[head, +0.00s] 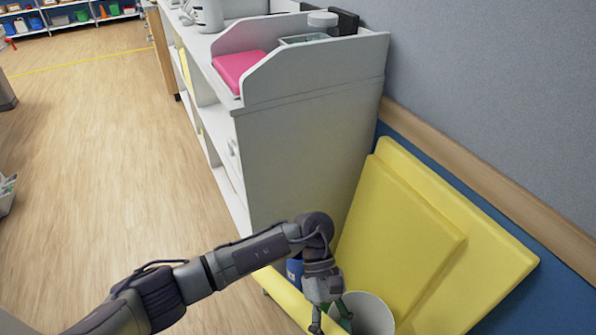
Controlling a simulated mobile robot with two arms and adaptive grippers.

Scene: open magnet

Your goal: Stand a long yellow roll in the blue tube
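My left arm reaches in from the lower left, and its gripper (322,318) points down beside the white cabinet's end. A long yellow roll (286,297) lies slanted at the gripper, running down to the right toward the bottom edge. The gripper overlaps the roll in the picture, and I cannot tell whether its fingers touch or hold it. A small part of a blue tube (294,270) shows behind the gripper's wrist; the rest is hidden by my arm and the roll. My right gripper is not in view.
A white round bin (372,314) stands right of the gripper. Large yellow boards (400,235) lean on the wall. The white cabinet (300,150) with a pink item (243,70) on top stands behind. Wooden floor (100,160) is free at left.

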